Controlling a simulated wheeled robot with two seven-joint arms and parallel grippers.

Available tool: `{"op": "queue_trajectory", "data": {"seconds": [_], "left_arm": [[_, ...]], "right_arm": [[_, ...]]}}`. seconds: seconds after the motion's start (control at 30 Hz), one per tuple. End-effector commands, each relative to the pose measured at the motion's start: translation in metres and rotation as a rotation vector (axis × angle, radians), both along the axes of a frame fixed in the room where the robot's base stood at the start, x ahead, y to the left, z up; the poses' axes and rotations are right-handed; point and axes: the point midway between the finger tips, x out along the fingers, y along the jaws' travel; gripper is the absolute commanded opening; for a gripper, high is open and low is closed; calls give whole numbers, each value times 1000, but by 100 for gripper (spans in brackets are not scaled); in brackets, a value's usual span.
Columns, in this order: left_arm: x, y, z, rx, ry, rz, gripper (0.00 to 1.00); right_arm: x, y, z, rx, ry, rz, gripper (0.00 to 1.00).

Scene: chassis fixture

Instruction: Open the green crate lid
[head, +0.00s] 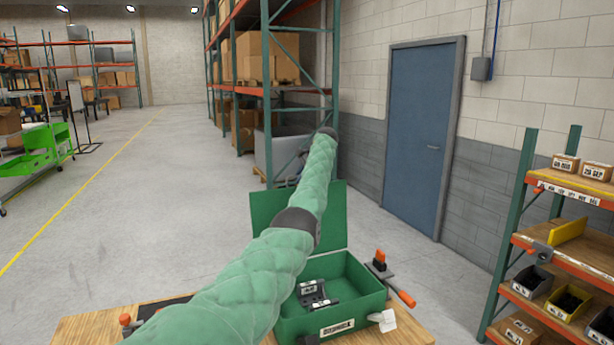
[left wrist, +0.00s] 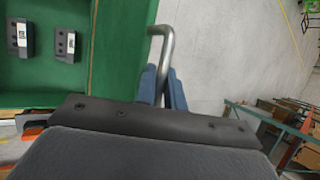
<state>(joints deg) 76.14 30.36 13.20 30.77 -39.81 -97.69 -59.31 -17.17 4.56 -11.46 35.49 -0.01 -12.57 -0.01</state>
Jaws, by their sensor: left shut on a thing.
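The green crate (head: 346,312) stands on the wooden table in the head view, with its top uncovered. Its green lid (head: 334,222) stands raised at the back, partly hidden by my left arm. In the left wrist view, a bent metal handle (left wrist: 166,40) sits beside a green panel (left wrist: 126,52). My left gripper (left wrist: 165,90) is shut on this handle, with a blue finger on each side. In the head view my padded left arm crosses in front of the crate, and the fingers cannot be made out. My right gripper is in neither view.
Dark parts with white labels (head: 312,292) lie inside the crate. An orange-handled clamp (head: 398,290) is at its right, and another orange tip (head: 125,319) shows at the left. A shelf rack (head: 560,260) stands at right. Open floor (head: 150,210) lies at left.

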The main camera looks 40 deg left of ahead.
Motion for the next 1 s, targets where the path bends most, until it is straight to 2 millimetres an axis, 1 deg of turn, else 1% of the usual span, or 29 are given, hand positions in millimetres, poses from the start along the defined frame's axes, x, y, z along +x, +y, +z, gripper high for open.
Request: {"op": "queue_trajectory", "data": {"seconds": [0.03,0.33,0.37,0.4,0.47,0.83,0.93,1.0], "left_arm": [[0,0,-2,-4,2,-1,0],[0,0,-3,-5,2,-2,0],[0,0,-3,-5,2,-2,13],[0,0,-3,-5,2,-2,20],[0,0,-3,-5,2,-2,32],[1,-2,-3,-4,3,-2,32],[3,-7,3,-4,2,-3,32],[5,-12,11,-3,0,-3,32]], "right_arm": [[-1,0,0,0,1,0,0],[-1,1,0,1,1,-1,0],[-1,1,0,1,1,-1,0],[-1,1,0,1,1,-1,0],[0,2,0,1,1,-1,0],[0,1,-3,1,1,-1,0],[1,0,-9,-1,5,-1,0],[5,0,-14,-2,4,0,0]]}}
